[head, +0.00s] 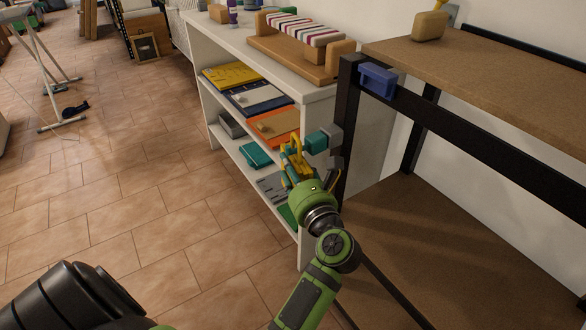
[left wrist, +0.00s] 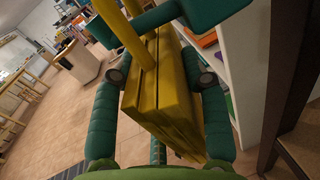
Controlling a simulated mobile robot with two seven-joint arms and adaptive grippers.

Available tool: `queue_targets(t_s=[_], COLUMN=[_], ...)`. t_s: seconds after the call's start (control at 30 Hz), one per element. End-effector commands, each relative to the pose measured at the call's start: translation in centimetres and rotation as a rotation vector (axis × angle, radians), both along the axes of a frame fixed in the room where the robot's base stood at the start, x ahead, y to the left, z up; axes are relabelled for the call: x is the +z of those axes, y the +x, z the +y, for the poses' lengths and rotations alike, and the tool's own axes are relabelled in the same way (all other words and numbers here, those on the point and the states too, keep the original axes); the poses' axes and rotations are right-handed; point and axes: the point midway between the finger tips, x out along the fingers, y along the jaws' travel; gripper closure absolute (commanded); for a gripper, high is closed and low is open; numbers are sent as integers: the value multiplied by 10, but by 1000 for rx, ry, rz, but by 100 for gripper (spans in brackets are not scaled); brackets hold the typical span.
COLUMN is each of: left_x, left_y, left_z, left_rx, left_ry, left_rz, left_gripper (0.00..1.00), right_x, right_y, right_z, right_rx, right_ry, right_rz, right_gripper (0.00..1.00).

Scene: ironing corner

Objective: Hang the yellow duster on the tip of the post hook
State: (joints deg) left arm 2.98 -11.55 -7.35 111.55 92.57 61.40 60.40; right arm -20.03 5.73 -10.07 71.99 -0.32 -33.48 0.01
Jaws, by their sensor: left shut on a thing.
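My left gripper (head: 296,166) is shut on the yellow duster (head: 301,169), beside the dark post (head: 348,125). In the left wrist view the folded yellow duster (left wrist: 160,95) is clamped between the two teal fingers, with yellow loop strands (left wrist: 128,38) rising from it. The teal post hook (head: 318,142) juts left from a grey block on the post, right by the top of the duster. Its teal end (left wrist: 214,18) also shows at the top of the left wrist view. I cannot tell whether the loop is around the hook. My right gripper is out of view.
A white shelf unit (head: 245,42) with boards and boxes stands just behind the gripper. A brown worktop (head: 480,70) on a black frame is at right, with a blue block (head: 378,80) on its rail. The tiled floor (head: 120,180) at left is mostly clear.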

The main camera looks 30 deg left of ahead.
Motion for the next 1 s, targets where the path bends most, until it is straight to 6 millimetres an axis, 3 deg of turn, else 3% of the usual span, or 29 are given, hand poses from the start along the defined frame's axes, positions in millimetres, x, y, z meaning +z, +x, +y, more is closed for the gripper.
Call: queue_targets(t_s=[0.5, 0.97, 1.0], left_x=[-14, -14, -14], left_y=[2, 2, 2], left_z=[-3, -3, -3], left_rx=[1, 1, 0], left_ry=[-13, -13, -13], left_rz=[-8, -8, -8], left_gripper=[91, 91, 51], right_x=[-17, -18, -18], right_y=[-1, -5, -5], right_z=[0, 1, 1], right_rx=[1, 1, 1], right_ry=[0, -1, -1], right_rz=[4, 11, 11], right_gripper=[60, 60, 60])
